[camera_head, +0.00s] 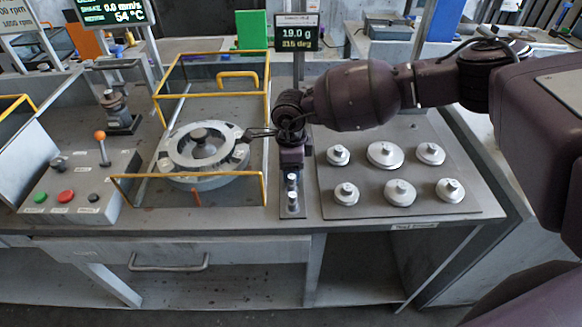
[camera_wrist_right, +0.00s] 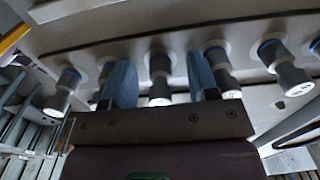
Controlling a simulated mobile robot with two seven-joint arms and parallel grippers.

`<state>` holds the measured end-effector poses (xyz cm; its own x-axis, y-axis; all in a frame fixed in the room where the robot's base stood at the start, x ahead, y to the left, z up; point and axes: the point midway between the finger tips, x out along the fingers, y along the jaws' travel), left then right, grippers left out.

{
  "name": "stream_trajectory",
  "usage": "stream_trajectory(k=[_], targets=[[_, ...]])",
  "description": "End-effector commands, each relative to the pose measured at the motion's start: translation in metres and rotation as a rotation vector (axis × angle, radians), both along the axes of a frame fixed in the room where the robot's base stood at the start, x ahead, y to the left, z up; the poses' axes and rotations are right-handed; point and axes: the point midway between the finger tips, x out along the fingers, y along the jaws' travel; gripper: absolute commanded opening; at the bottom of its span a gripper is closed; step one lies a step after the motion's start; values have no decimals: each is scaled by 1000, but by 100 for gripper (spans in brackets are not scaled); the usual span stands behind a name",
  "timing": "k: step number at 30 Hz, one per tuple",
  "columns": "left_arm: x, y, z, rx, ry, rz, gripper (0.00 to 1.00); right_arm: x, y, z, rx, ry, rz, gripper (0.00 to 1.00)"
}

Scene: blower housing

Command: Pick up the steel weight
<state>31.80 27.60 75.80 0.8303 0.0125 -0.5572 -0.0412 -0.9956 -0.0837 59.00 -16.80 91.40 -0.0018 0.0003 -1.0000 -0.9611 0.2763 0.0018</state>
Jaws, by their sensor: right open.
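Small steel weights (camera_wrist_right: 159,91) with pale bases stand in a row in the right wrist view, some showing blue bands. My right gripper (camera_wrist_right: 161,68) is open there, its two bluish fingers apart with one weight showing between them; I cannot tell whether they touch it. In the head view, my right gripper (camera_head: 292,168) points down over a narrow strip (camera_head: 293,213) with small metal posts, which it partly hides. Several larger knobbed steel discs (camera_head: 385,155) sit on a grey plate to its right. Which piece is the task's weight is unclear. My left gripper is not in view.
A round metal housing (camera_head: 203,148) stands inside a yellow rail frame (camera_head: 265,100) left of my right gripper. A control box (camera_head: 85,190) with buttons and an orange-knobbed lever is farther left. A display (camera_head: 297,32) stands behind my right wrist.

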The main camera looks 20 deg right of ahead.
Motion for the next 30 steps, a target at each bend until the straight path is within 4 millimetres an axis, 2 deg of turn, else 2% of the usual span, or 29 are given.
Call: stream_trajectory(k=[6,17,25,30], targets=[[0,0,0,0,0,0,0,0,0,-1,0,-1,0,54],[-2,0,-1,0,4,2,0,1,0,-1,0,-1,0,0],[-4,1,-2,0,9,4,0,1,0,2,0,-2,0,0],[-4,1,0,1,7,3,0,2,-1,19,1,-5,-1,0]])
